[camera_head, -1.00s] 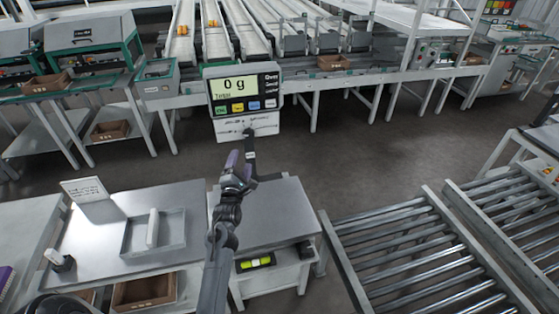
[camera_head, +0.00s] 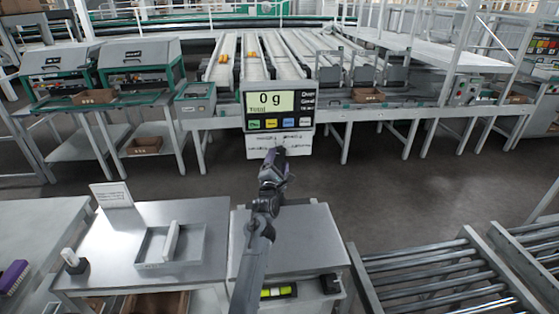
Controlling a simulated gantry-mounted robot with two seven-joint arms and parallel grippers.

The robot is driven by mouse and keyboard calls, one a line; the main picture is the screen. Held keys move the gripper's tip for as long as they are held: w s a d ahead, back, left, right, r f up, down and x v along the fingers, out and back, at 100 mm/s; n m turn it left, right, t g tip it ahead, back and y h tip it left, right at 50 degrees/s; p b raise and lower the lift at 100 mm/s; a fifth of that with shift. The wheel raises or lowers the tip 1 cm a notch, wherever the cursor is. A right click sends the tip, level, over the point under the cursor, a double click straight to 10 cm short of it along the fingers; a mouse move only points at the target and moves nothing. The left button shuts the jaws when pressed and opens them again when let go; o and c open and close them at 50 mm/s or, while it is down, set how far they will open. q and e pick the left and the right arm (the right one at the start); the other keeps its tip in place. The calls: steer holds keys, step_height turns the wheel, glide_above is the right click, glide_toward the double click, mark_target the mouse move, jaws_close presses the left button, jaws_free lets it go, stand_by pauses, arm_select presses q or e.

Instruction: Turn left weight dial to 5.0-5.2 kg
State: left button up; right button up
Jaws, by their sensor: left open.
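My left gripper (camera_head: 279,151) is open, in front of the panel's lower middle in the picture. I cannot tell whether it touches anything. My right gripper is not in view.
A steel bench with a shallow tray (camera_head: 170,263) and a propped sign (camera_head: 112,195) stands at lower left. A grey-topped cabinet (camera_head: 310,240) is below my arm. Roller conveyors (camera_head: 430,280) fill the lower right. Open floor lies beyond them.

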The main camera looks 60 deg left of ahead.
mark_target(280, 152)
arm_select(q)
steer(key=shift+x, duration=1.2)
